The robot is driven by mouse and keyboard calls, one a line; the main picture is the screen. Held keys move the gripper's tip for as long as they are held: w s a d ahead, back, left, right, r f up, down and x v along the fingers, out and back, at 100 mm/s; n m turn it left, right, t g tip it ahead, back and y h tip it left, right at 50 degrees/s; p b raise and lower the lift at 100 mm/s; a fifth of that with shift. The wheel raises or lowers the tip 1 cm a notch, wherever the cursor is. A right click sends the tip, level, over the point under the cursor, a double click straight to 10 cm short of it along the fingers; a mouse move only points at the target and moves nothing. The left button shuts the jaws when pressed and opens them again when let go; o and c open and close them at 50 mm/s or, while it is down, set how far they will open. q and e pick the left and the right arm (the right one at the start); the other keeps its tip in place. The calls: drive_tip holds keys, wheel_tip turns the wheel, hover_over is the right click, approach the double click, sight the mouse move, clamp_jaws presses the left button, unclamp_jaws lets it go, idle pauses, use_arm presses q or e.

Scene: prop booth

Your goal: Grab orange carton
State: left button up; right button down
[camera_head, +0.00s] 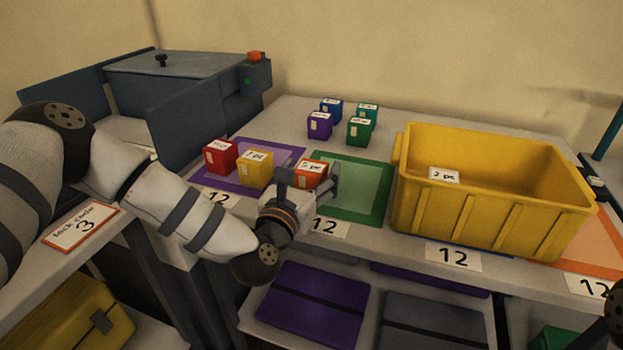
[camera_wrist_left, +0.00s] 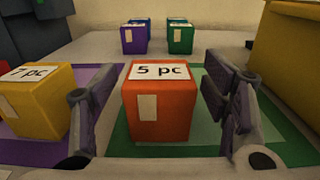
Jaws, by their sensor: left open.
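The orange carton (camera_head: 311,173) stands upright at the left edge of the green mat, with a white "5 pc" label on top. In the left wrist view the orange carton (camera_wrist_left: 159,105) sits in the middle, between the two spread fingers. My left gripper (camera_head: 308,187) is open around it, and the fingers (camera_wrist_left: 160,115) show gaps on both sides of the carton. In the head view the gripper hides part of the carton's front. My right gripper is not in view; only a dark bit of what may be that arm shows at the lower right edge.
A yellow carton (camera_head: 256,169) stands close on the left, with a red carton (camera_head: 220,156) beyond it on the purple mat. Blue, purple and green cartons (camera_head: 358,131) stand behind. A large yellow bin (camera_head: 485,216) is to the right. The green mat (camera_head: 367,189) has free room.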

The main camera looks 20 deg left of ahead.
use_arm(q)
drive_tip(key=shift+w, duration=0.1)
drive_tip(key=c, duration=1.3)
drive_tip(key=shift+a+r, duration=0.1)
